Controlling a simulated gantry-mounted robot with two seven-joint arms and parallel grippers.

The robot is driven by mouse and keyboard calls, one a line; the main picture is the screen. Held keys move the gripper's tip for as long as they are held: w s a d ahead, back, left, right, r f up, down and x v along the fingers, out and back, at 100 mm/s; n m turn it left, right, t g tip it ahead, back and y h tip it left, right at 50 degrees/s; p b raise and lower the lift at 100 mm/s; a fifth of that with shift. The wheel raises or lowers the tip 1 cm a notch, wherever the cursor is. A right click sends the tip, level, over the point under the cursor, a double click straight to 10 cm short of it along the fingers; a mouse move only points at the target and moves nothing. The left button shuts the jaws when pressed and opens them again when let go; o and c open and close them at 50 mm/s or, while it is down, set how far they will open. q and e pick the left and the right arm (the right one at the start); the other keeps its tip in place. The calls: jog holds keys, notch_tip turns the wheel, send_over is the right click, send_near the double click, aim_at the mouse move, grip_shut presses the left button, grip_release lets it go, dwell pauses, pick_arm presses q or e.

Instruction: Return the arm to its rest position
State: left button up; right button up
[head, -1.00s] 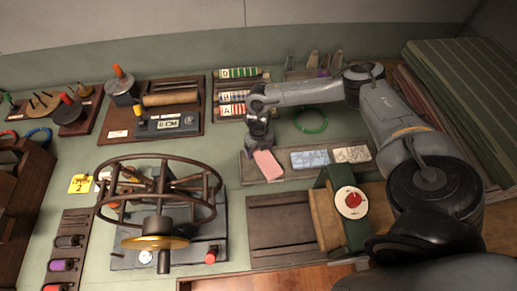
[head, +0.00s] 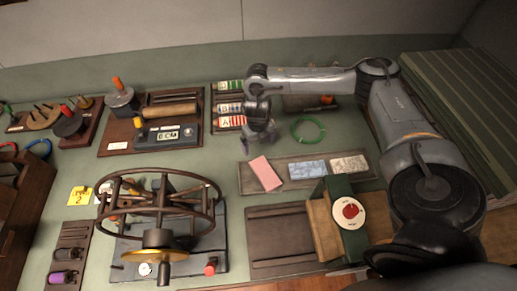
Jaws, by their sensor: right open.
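My right arm comes in from the right and reaches across the back of the bench. My right gripper (head: 259,142) hangs at its end, open and empty. It is above and behind a pink block (head: 265,173), with a visible gap between them. The pink block lies tilted at the left end of a dark tray (head: 330,179). A blue block (head: 309,169) and a pale grey block (head: 349,165) lie to its right in the same tray. My left gripper is not in view.
A spoked wheel device (head: 160,205) stands front left. Lettered racks (head: 229,108) sit just left of the gripper. A green ring (head: 308,130) lies behind the tray.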

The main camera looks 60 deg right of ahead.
jog(key=shift+r, duration=0.7)
